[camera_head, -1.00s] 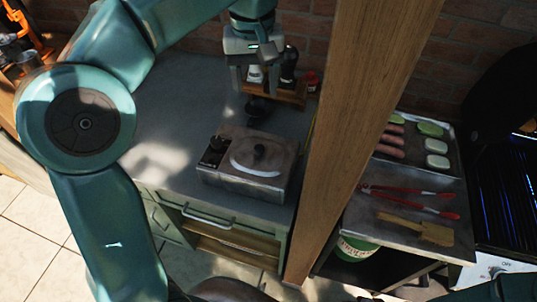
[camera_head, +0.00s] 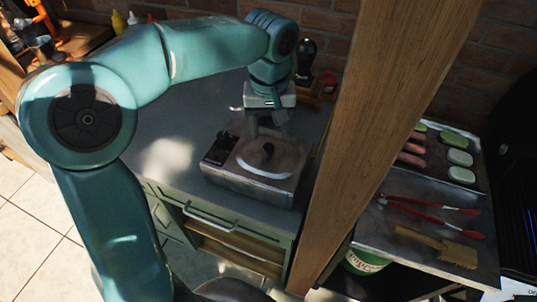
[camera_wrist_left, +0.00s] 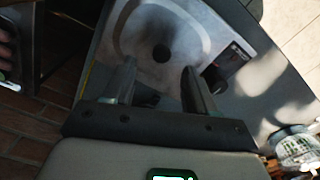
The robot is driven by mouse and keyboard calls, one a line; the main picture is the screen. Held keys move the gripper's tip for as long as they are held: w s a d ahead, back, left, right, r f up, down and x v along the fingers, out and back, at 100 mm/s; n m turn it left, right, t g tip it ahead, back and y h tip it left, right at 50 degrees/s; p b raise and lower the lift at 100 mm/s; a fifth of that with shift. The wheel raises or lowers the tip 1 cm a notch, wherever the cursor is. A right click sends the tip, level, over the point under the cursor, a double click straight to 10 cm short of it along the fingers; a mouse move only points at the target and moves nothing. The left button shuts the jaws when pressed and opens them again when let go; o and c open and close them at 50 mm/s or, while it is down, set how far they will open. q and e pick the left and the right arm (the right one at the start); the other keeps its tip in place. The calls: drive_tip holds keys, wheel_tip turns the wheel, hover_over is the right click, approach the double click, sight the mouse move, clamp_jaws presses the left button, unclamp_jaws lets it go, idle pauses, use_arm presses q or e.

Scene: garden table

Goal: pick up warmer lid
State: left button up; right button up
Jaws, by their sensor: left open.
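The warmer (camera_head: 250,186) is a grey metal box on the counter, with a dark control panel on its left side. My left gripper (camera_head: 268,128) is above the back of the lid, fingers pointing down. My right gripper is not in view.
A thick wooden post (camera_head: 370,130) stands close to the right of the warmer. A wooden rack (camera_head: 310,97) with bottles is behind. Right of the post, a metal surface holds red tongs (camera_head: 430,208) and a wooden brush (camera_head: 437,243). The counter's left part is clear.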

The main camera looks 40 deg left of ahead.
sight(268, 146)
use_arm(q)
wheel_tip(268, 146, down, 5)
drive_tip(key=shift+s+a, duration=0.1)
drive_tip(key=shift+s, duration=0.1)
drive_tip(key=shift+c, duration=0.3)
clamp_jaws()
drive_tip(key=shift+r, duration=0.15)
